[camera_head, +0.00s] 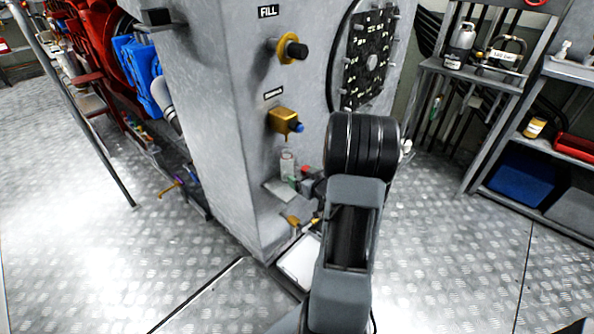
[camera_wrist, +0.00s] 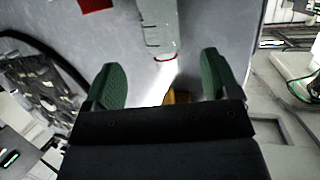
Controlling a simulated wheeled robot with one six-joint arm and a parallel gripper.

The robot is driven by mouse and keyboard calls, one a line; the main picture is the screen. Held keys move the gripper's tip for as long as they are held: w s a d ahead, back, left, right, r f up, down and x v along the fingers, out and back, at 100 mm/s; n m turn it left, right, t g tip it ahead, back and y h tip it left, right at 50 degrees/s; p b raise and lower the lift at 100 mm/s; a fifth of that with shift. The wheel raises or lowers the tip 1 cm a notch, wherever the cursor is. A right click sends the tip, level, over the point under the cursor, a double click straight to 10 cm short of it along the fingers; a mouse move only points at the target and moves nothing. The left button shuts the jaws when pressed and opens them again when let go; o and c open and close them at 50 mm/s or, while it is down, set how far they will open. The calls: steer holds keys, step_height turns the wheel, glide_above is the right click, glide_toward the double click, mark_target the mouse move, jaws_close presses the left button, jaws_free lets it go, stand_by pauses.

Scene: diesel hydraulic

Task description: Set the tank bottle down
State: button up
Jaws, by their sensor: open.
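A small clear bottle (camera_head: 287,163) stands upright on a small ledge (camera_head: 279,190) on the grey tank's side, below a yellow tap (camera_head: 284,121). In the wrist view a clear bottle (camera_wrist: 157,28) with graduation marks and a red ring at its near end shows just beyond the fingertips, roughly in line with the gap. My gripper (camera_wrist: 160,82) is open, with its green fingers apart and nothing visible held between them. In the head view my arm hides most of the gripper, near the ledge.
The grey tank wall (camera_head: 215,130) carries a fill valve (camera_head: 290,49) and a round black hatch (camera_head: 371,62). A white tray (camera_head: 300,262) lies low beside the tank. A workbench (camera_head: 470,73) and shelves stand at right. The floor at left is mostly clear.

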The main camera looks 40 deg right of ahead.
steer(key=s+a+r+g+h, duration=0.25)
steer(key=a+r+g, duration=0.4)
steer(key=a, duration=0.35)
steer(key=s+a+r+g+y, duration=0.3)
steer(key=s+a+g, duration=0.2)
steer(key=s+a, duration=0.7)
steer(key=shift+s+a+n, duration=0.25)
steer(key=shift+a+n, duration=0.15)
steer(key=shift+a, duration=1.45)
steer(key=shift+y, duration=0.25)
